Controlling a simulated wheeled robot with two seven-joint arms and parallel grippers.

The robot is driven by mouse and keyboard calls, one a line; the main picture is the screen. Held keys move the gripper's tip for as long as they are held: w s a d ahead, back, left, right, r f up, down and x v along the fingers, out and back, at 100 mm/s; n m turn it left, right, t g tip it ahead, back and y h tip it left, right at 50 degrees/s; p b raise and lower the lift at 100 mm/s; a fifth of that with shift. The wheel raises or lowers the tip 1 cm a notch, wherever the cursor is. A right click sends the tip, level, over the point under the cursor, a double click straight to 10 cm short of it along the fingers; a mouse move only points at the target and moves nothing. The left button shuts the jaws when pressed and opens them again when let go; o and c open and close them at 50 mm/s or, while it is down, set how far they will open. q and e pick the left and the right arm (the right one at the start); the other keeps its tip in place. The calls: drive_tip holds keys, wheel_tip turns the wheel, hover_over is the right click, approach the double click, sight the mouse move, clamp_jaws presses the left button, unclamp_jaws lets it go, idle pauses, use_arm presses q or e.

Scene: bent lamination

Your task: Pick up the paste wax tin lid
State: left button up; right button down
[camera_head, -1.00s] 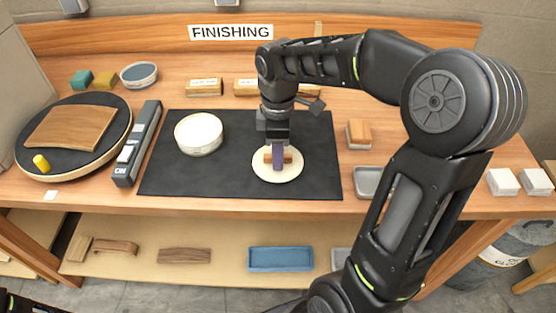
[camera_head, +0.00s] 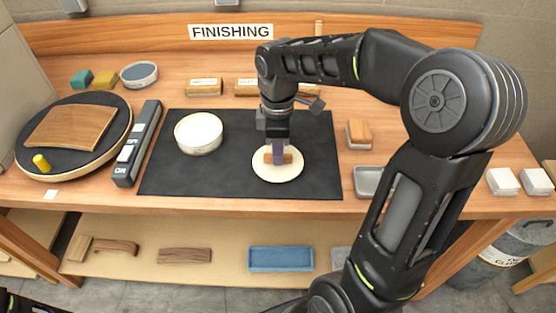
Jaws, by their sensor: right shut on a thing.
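The paste wax tin lid (camera_head: 278,174) is a flat cream disc with a brown wooden bar handle (camera_head: 288,158) across its top. It is at the right part of the black mat (camera_head: 240,184). My right gripper (camera_head: 278,158) points down over the disc and is shut on the handle. I cannot tell whether the disc touches the mat. A round cream tin (camera_head: 198,134) stands on the mat to the left. My left gripper is not in view.
A round black turntable (camera_head: 112,152) with a curved wooden piece (camera_head: 70,141) and a grey switch strip (camera_head: 138,143) are at left. A sanding block (camera_head: 359,133) and a grey tray (camera_head: 367,181) lie right of the mat. Labelled blocks (camera_head: 204,87) line the back.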

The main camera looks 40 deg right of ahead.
idle(0.4)
wheel_tip(320, 180, up, 10)
idle(0.5)
idle(0.5)
